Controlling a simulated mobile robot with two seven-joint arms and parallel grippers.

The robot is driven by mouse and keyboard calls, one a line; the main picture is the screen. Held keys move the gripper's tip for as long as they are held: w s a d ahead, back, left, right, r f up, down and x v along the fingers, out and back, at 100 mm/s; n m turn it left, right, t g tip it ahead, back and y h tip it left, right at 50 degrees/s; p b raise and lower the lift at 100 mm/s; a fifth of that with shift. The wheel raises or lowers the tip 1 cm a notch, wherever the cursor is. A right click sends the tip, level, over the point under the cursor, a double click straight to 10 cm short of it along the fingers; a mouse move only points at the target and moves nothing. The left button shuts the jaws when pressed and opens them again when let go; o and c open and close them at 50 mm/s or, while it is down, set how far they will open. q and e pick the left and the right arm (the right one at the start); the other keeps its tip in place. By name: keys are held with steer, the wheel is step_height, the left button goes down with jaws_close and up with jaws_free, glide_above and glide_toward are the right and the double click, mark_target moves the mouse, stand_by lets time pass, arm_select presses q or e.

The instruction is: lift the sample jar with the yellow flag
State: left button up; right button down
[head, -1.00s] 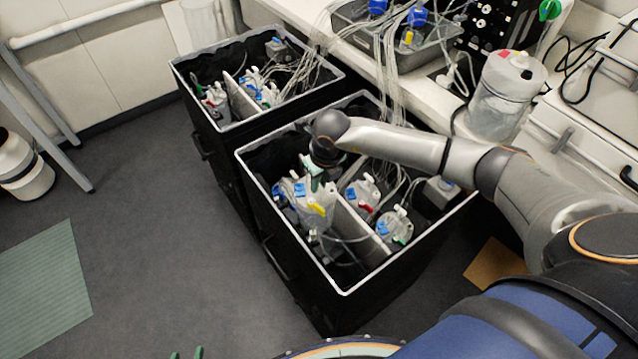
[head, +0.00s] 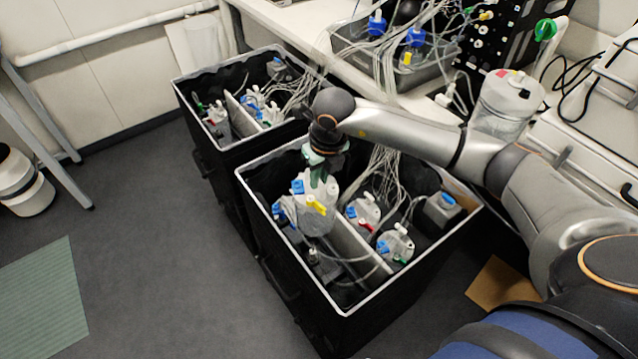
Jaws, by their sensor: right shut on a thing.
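The sample jar with the yellow flag (head: 318,216) is a grey-white jar with blue and yellow fittings on its top. It is in the left part of the nearer black bin, raised above the neighbouring jars and roughly upright. My right gripper (head: 318,176), with green fingers, reaches down from above and is shut on the top of this jar. My left gripper is not in the head view.
The nearer black bin (head: 293,305) has a pale rim and a divider (head: 362,246). A red-flagged jar (head: 362,212) and a green-flagged jar (head: 395,245) stand right of it. A second bin (head: 216,150) stands behind. Many clear tubes hang from the bench tray (head: 440,76).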

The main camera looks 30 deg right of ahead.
steer(key=shift+r, duration=4)
